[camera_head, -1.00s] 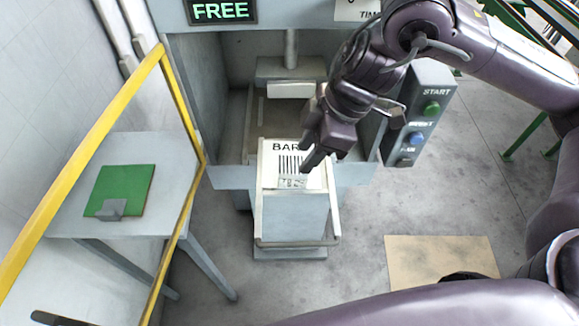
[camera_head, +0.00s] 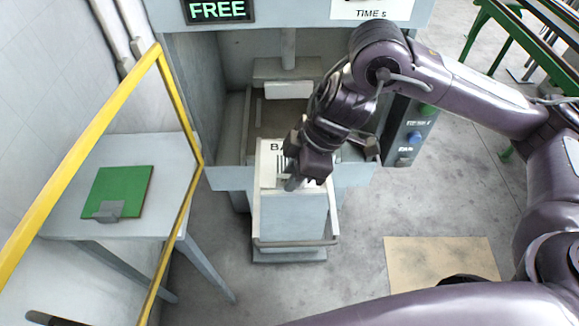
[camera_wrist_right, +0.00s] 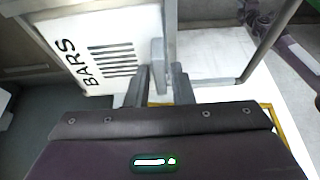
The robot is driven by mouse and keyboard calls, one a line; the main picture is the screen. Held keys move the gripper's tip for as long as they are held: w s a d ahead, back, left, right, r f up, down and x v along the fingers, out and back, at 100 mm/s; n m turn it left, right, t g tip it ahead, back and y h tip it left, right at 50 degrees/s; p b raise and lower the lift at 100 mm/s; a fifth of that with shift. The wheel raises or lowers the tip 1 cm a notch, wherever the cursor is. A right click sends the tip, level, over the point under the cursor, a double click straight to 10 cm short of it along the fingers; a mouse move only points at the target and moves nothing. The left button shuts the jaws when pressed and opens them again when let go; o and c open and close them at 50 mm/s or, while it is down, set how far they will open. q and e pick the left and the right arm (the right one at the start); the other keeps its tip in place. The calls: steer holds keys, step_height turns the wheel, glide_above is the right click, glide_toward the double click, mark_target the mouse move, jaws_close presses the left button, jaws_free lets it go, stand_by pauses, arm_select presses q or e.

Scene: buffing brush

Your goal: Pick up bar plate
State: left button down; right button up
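The bar plate (camera_head: 268,172) is white with black "BARS" lettering and stripes. My right gripper (camera_head: 296,180) is over the plate's front right part. In the right wrist view its two fingers (camera_wrist_right: 160,88) are apart, with the tab in line with the gap. Contact cannot be told. My left gripper is not clearly seen.
The drawer front (camera_head: 290,218) has a bar handle below. A green plate (camera_head: 118,190) with a grey tab lies on a side table at left, behind a yellow frame (camera_head: 85,145). A button panel (camera_head: 410,140) is partly behind my right arm. A tan board (camera_head: 440,262) lies on the floor.

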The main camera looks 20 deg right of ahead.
jaws_close()
steer(key=shift+r, duration=0.15)
